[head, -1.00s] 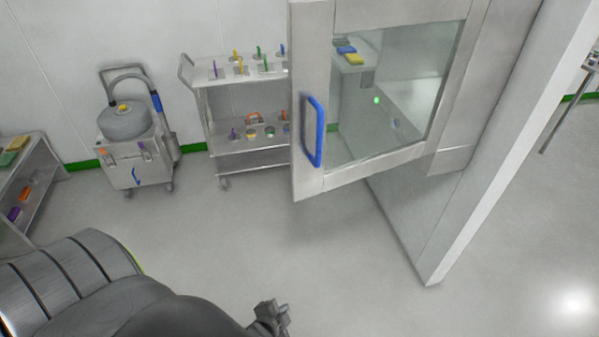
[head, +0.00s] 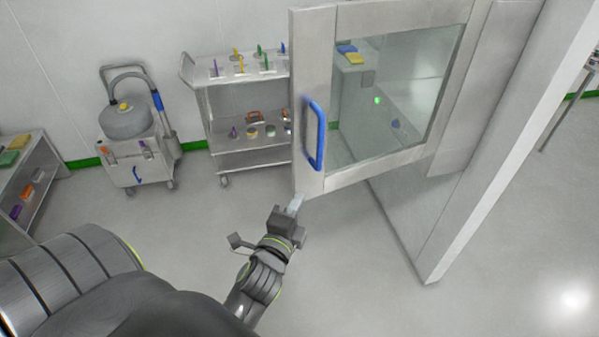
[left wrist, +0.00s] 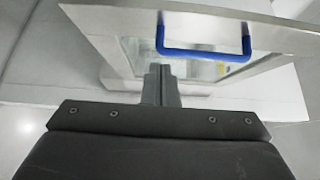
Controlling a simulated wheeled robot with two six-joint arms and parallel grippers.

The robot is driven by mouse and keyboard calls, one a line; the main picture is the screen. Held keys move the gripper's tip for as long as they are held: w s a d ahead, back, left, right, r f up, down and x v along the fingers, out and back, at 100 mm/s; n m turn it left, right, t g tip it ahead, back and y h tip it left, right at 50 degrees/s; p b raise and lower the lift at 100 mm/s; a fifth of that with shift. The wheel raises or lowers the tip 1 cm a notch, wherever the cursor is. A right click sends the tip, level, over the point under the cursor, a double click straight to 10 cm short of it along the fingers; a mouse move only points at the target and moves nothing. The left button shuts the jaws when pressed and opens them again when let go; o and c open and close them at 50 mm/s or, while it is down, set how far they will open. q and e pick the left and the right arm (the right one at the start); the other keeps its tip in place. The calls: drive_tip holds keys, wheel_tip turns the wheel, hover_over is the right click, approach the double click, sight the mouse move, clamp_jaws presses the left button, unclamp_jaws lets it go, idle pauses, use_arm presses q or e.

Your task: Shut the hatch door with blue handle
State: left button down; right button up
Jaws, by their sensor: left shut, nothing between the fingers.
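The hatch door (head: 312,20) is a pale metal frame around a glass pane (head: 395,95). It stands swung open, out from the white wall housing at right. Its blue handle (head: 315,134) is upright on the door's left side. My left gripper (head: 295,205) is shut and empty, just below the door's lower left corner in the head view. In the left wrist view the shut fingers (left wrist: 160,85) point at the door, with the blue handle (left wrist: 205,55) just beyond them. I cannot tell whether the fingers touch the door. My right gripper is not in view.
A steel trolley (head: 240,150) with coloured items stands behind the door to the left. A wheeled vacuum unit (head: 135,140) is farther left, and a low shelf (head: 35,180) sits at the left edge. The floor (head: 360,260) below the door is clear.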

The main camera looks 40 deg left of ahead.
use_arm(q)
approach(305, 161)
drive_tip(key=w, duration=0.1)
drive_tip(key=w+d, duration=0.2)
drive_tip(key=shift+w+r+p, duration=0.1)
drive_tip(key=shift+w+p, duration=0.2)
drive_tip(key=shift+w, duration=0.05)
drive_tip(key=shift+w+a, duration=0.55)
drive_tip(key=shift+a, duration=0.4)
drive_tip(key=shift+w+a, duration=0.45)
drive_tip(key=shift+a, duration=0.4)
drive_tip(key=shift+a, duration=0.1)
